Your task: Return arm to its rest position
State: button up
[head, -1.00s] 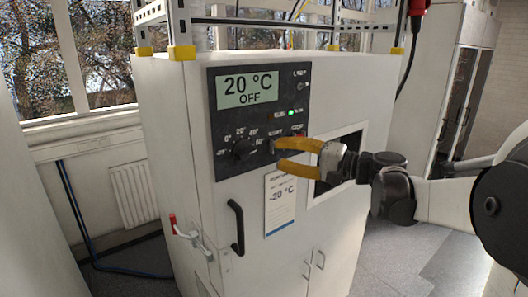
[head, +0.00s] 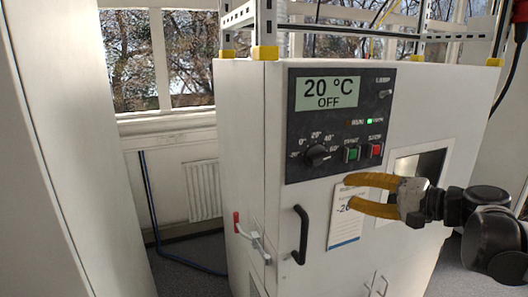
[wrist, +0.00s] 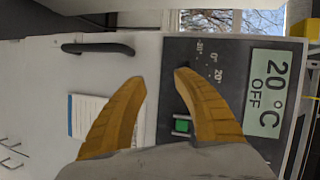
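My gripper (head: 347,194) has yellow fingers spread apart with nothing between them. In the head view it is in front of the white cabinet (head: 245,180), over the paper label and just below the control panel (head: 338,125). The panel display (head: 327,93) reads "20 °C OFF". In the wrist view the open fingers (wrist: 158,78) point at the cabinet front, between the label (wrist: 88,115) and the panel's green button (wrist: 182,124). The fingers look apart from the cabinet; the exact gap is hard to tell.
A black door handle (head: 301,235) and a red-tipped latch (head: 245,237) are on the cabinet's left part. A recessed window (head: 425,165) lies behind my wrist. A metal rack (head: 265,25) stands on top. A pale wall or panel (head: 40,180) is at the far left.

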jog(key=s+a+f+n+g+h+b, duration=0.1)
jog(key=s+a+f+b, duration=0.25)
jog(key=f, duration=0.35)
jog(key=s+a+f+n+g+h+b, duration=0.1)
jog(key=s+a+f+g+h+b, duration=0.2)
jog(key=f, duration=0.4)
jog(key=s+f+n+h+b, duration=0.2)
jog(key=s+f+b, duration=0.5)
jog(key=f, duration=0.5)
jog(key=s+f+n+h+b, duration=0.3)
jog(key=s+f+b, duration=0.3)
jog(key=f, duration=0.6)
jog(key=shift+s+d+f+n+h+b, duration=0.3)
jog(key=shift+s+h+b, duration=0.15)
jog(key=shift+h, duration=0.25)
jog(key=shift+w, duration=0.1)
